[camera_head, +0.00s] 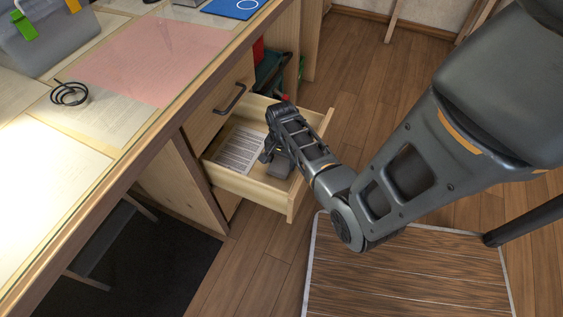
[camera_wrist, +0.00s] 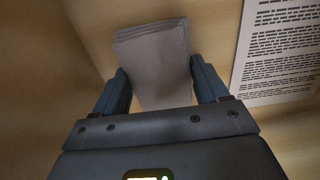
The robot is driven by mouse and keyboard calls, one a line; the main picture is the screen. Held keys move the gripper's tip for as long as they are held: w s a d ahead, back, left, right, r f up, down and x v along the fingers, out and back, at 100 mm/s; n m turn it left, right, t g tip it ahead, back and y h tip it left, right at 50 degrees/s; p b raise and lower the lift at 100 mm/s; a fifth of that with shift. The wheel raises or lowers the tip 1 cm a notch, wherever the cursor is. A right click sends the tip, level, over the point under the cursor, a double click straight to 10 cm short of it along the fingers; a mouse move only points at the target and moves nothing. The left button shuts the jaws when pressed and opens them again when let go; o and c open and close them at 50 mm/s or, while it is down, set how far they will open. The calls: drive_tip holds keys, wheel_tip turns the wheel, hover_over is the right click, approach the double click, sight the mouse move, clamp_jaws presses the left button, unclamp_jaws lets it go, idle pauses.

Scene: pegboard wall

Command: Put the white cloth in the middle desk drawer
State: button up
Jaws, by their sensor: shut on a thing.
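The middle desk drawer (camera_head: 248,183) is pulled open below a closed drawer with a dark handle. My gripper (camera_head: 271,158) is inside the open drawer, pointing down, in the head view. In the wrist view my gripper (camera_wrist: 160,82) is shut on the white cloth (camera_wrist: 152,45), which looks grey in the shade and folded into layers. The cloth sits between the two blue-grey fingers, over the pale drawer floor. I cannot tell whether its far end touches the floor. In the head view the arm mostly hides the cloth.
A printed sheet (camera_head: 241,150) lies in the drawer, left of my gripper; it also shows in the wrist view (camera_wrist: 283,45). The desk top (camera_head: 150,60) holds a black cable coil (camera_head: 69,94) and a grey bin (camera_head: 55,35). An open cubby with red and green items is behind the drawer.

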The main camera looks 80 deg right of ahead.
sight(282, 162)
drive_tip(key=shift+f, duration=0.35)
drive_tip(key=shift+f, duration=0.2)
drive_tip(key=o, duration=1.1)
wheel_tip(282, 162, up, 12)
drive_tip(key=p, duration=0.3)
drive_tip(key=shift+r+p, duration=0.2)
drive_tip(key=shift+p, duration=0.15)
